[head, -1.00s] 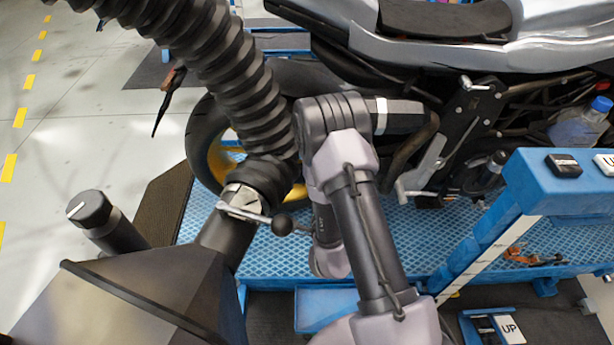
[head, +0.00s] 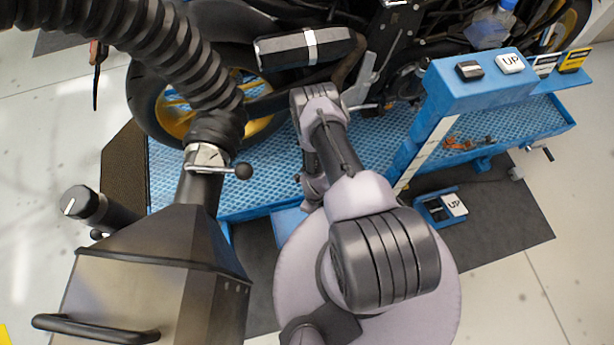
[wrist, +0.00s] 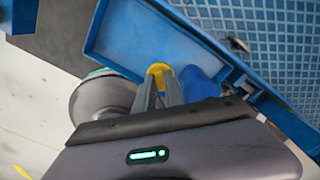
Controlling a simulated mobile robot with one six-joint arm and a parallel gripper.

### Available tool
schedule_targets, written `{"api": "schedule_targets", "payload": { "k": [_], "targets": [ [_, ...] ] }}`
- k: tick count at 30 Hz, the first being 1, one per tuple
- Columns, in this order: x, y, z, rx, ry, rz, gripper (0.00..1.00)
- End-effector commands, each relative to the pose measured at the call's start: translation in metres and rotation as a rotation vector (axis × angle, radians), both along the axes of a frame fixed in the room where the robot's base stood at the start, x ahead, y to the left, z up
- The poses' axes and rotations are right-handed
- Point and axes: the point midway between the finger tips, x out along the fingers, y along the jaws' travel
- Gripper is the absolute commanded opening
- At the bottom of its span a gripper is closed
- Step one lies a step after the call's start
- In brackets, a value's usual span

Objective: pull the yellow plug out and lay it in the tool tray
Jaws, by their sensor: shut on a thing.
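The yellow plug (wrist: 158,68) is between the fingertips of my gripper (wrist: 160,84) in the wrist view. The gripper is shut on it. In that view, the plug appears over the blue tool tray (wrist: 97,40), a shallow tray with a raised rim. Its height above the tray floor is hard to judge. In the head view a part of the tray (head: 289,228) shows beside my arm, at the front edge of the blue lift. My gripper and the plug are hidden behind my arm there.
A blue rounded thing (wrist: 200,86) is right of the fingers. The motorcycle stands on the blue textured lift platform (head: 385,150). A black corrugated hose (head: 150,50) and metal hood (head: 150,270) fill the left. Orange-handled things (head: 458,144) lie on the platform.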

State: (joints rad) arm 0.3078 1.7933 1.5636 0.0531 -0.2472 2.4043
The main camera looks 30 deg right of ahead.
Motion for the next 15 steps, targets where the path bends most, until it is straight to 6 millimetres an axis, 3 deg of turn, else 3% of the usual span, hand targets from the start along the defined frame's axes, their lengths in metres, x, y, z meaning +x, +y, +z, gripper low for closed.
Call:
{"api": "schedule_targets", "payload": {
  "k": [8, 15],
  "targets": [
    [0.0, 0.0, -0.033, 0.001, -0.002, 0.0, 0.0],
    [0.0, 0.0, -0.085, 0.001, -0.002, 0.002, 0.0]
  ]
}}
